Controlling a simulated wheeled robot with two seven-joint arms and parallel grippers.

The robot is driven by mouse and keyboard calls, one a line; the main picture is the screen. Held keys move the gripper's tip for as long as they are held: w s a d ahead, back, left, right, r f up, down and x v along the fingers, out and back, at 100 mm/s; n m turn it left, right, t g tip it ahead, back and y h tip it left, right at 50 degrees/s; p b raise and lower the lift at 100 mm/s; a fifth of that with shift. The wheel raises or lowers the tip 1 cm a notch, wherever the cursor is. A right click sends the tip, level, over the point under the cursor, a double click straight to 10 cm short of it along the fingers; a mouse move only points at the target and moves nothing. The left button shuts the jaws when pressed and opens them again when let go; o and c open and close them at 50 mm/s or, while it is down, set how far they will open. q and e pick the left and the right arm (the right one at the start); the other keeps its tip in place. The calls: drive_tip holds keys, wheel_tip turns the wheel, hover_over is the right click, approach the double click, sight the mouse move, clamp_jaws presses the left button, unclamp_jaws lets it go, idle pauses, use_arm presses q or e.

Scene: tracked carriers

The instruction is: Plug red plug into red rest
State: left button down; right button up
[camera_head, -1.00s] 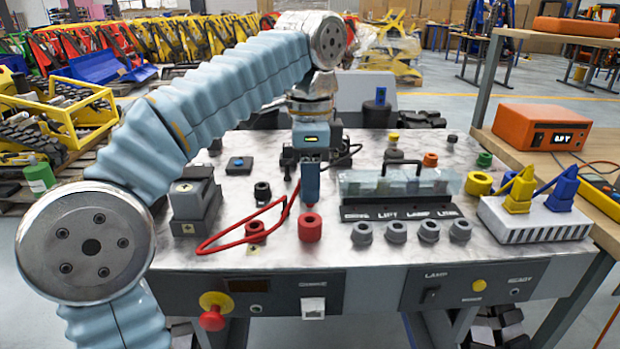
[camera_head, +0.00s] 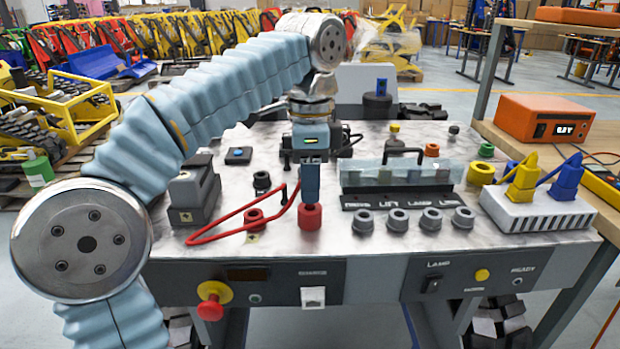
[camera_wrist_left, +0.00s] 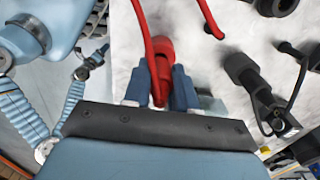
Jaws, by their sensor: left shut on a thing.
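My left gripper (camera_head: 310,203) points straight down and is shut on the red plug (camera_wrist_left: 158,88), which sits between the two blue fingers in the left wrist view. The fingers hide most of the plug in the head view. A red cable (camera_head: 240,226) loops from the gripper to the left over the bench top. A round red socket (camera_head: 309,217) stands right under the fingertips, and the fingers meet its top edge in the picture. I cannot tell how deep the plug sits in it. My right gripper is out of view.
Several grey sockets (camera_head: 397,219) stand in a row to the right, before a clear-covered panel (camera_head: 395,178). A dark grey block (camera_head: 193,197) stands at left. A white strip (camera_head: 530,213) holds yellow and blue plugs. A red stop knob (camera_head: 210,309) is on the front face.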

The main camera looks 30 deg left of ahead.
use_arm(q)
drive_tip(key=shift+f+b, duration=0.55)
drive_tip(key=shift+f, duration=0.35)
drive_tip(key=c, duration=0.8)
unclamp_jaws()
wheel_tip(320, 180, up, 7)
drive_tip(key=p, duration=0.3)
drive_tip(key=shift+r, duration=0.25)
